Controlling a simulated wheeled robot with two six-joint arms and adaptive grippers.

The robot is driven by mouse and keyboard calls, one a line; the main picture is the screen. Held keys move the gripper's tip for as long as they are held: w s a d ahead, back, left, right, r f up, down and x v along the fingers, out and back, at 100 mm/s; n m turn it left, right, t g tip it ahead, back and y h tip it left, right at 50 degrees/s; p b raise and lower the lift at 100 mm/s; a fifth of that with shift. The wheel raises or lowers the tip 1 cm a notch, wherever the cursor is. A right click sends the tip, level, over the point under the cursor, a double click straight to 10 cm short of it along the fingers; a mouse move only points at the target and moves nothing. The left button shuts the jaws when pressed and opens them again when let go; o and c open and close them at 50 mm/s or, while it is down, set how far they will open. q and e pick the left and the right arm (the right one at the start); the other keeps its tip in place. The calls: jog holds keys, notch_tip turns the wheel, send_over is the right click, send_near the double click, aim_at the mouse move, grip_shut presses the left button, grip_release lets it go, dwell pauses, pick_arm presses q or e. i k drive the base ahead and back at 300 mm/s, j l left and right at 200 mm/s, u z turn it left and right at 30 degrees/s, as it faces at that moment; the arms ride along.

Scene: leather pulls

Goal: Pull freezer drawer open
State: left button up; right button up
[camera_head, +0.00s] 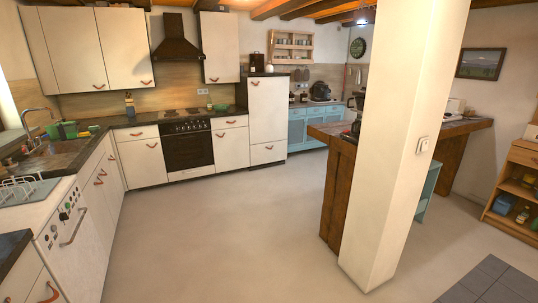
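A tall white cabinet unit (267,113), likely the fridge-freezer, stands across the room at the right end of the back row. Its upper door has a leather pull near the top left. Below it is a low front, likely the freezer drawer (262,156), with a small brownish pull (268,147) near its top edge. Both fronts look closed. Neither of my grippers is in view.
Open pale floor (235,220) lies between me and the unit. A white pillar (394,150) and a wooden-legged counter (338,190) stand to the right. White counters with a dishwasher-like front (75,240) run along the left. A black oven (187,147) stands left of the unit.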

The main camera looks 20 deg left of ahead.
aim_at(275, 150)
jog(key=i+j+u, duration=0.1)
jog(key=i+u, duration=0.3)
jog(key=i, duration=0.35)
jog(key=i+l+u, duration=0.2)
jog(key=i+u, duration=0.25)
jog(key=i, duration=0.35)
jog(key=i+j, duration=0.25)
jog(key=i, duration=0.35)
jog(key=i+j+u, duration=0.1)
jog(key=i, duration=0.45)
jog(key=i+j, duration=0.3)
jog(key=i, duration=0.3)
jog(key=i+j+u, duration=0.1)
jog(key=i, duration=0.5)
jog(key=i+j, duration=0.25)
jog(key=i, duration=0.3)
jog(key=i+l+z, duration=0.15)
jog(key=i+z, duration=0.15)
jog(key=i, duration=0.75)
jog(key=i+z, duration=0.3)
jog(key=i, duration=0.75)
jog(key=i+l+u, duration=0.35)
jog(key=i, duration=0.25)
jog(key=i+l+u, duration=0.75)
jog(key=i+l, duration=0.35)
jog(key=l, duration=0.1)
